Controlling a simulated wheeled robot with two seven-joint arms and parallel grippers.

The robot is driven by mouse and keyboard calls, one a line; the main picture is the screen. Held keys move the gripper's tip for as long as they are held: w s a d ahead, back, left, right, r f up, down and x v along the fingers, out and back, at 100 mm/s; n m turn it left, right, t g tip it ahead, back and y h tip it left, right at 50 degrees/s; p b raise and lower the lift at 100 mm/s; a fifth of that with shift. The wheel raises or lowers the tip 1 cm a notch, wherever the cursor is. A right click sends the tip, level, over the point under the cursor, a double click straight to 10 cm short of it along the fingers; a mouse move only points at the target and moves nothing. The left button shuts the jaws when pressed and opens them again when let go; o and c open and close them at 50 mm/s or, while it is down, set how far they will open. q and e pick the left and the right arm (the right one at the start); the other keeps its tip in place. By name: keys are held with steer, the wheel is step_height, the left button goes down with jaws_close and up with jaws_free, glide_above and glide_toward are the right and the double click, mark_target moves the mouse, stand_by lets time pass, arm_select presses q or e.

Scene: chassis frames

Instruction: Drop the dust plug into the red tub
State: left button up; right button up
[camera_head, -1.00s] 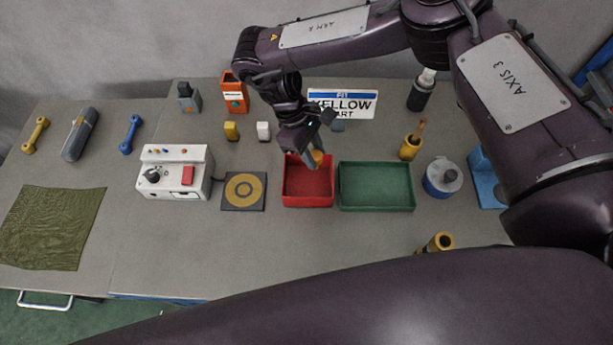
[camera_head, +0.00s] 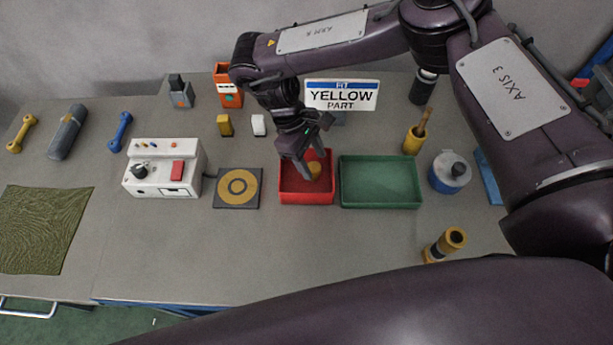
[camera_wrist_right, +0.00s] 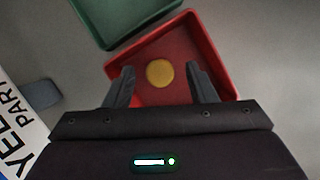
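The dust plug, a round yellow piece (camera_head: 314,171), is inside the red tub (camera_head: 306,198). In the right wrist view the plug (camera_wrist_right: 160,73) rests on the floor of the red tub (camera_wrist_right: 217,48), apart from both fingers. My right gripper (camera_head: 312,172) points down over the tub. The wrist view shows its two fingers (camera_wrist_right: 160,88) spread apart with nothing between them. My left gripper is not in view.
A green tray (camera_head: 380,203) stands close to the right of the tub. A sign reading "YELLOW PART" (camera_head: 341,95) stands behind.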

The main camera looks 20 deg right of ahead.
steer(key=v, duration=0.7)
steer(key=shift+r+b, duration=0.4)
steer(key=shift+a+f, duration=0.1)
